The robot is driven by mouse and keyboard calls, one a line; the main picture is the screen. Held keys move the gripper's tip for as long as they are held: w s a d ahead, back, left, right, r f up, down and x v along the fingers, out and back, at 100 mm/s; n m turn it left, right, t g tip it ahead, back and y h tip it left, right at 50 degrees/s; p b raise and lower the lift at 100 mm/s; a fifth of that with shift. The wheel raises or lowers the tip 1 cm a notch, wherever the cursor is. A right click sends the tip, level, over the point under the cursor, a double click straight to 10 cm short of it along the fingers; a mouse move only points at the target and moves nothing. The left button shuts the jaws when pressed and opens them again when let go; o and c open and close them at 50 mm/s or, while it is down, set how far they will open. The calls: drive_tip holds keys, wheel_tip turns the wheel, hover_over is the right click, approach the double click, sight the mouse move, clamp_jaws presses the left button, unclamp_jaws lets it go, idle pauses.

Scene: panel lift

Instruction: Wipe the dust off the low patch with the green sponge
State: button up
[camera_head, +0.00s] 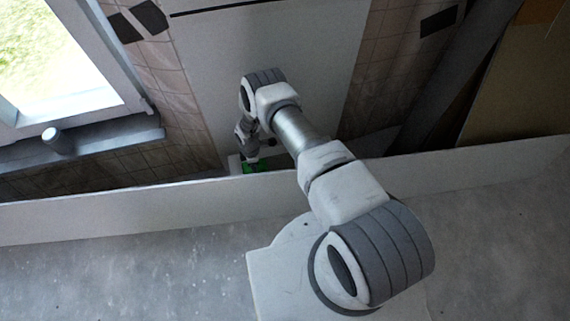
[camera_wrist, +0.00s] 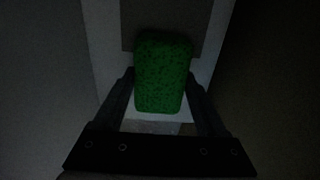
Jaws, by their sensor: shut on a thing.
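The green sponge (camera_wrist: 162,58) is held between the two dark fingers of my gripper (camera_wrist: 160,80) in the wrist view. Its far end overlaps a darker grey patch (camera_wrist: 128,30) on a pale surface. I cannot tell whether the sponge touches the patch, and I cannot make out dust. In the head view only a small bit of the green sponge (camera_head: 256,168) shows, low by the white wall panel. My arm and the top edge of a long low board hide most of it, and the patch cannot be made out there.
A long low white board (camera_head: 120,215) runs across in front of the wall, and my arm reaches over it. The tall white panel (camera_head: 315,60) stands behind. A window ledge (camera_head: 100,140) with a small round grey object (camera_head: 58,141) is at left. A tan board (camera_head: 520,85) leans at right.

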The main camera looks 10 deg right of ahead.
drive_tip(key=shift+d, duration=12.05)
drive_tip(key=shift+a, duration=11.1)
drive_tip(key=shift+r, duration=0.1)
drive_tip(key=shift+r+p, duration=2.05)
drive_tip(key=shift+r, duration=1.4)
